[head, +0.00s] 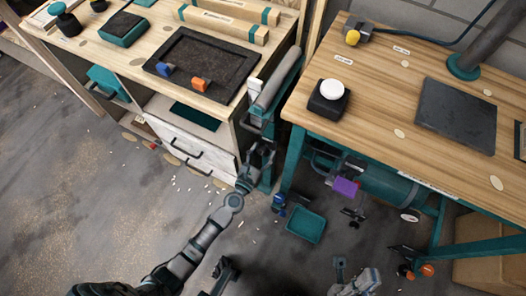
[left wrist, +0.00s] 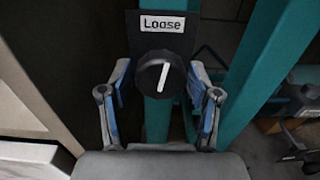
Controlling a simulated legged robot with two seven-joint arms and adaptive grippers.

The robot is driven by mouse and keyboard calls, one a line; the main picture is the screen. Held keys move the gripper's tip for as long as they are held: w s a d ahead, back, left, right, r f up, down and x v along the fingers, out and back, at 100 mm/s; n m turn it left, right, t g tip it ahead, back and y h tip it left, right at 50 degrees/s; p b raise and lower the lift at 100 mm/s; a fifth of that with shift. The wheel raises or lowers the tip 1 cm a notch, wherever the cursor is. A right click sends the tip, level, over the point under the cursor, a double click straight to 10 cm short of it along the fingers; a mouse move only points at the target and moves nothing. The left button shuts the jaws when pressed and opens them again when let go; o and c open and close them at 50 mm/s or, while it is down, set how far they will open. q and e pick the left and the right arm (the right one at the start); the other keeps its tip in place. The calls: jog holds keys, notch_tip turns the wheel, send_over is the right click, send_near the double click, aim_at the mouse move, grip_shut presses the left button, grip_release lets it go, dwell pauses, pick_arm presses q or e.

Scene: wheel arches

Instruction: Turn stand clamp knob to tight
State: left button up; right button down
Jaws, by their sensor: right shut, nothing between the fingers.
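The stand clamp knob (left wrist: 159,75) is round and black with a white pointer line, close to upright and leaning slightly right. It sits on a dark plate under a label reading "Loose" (left wrist: 163,24), on a teal post. My left gripper (left wrist: 160,88) is open, with one blue-padded finger on each side of the knob; gaps show between fingers and knob. In the head view my left gripper (head: 262,153) is at the stand between the two benches, and the knob is hidden there. My right gripper (head: 353,279) is low at the bottom edge, shut and empty.
A wooden bench with drawers (head: 190,148) stands left of the clamp, and a teal-framed bench (head: 385,85) stands right. A teal tray (head: 306,225) lies on the floor. A purple block (head: 345,187) is under the right bench. Floor is open at lower left.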

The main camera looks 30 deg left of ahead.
pick_arm(q)
jog(key=c, duration=0.7)
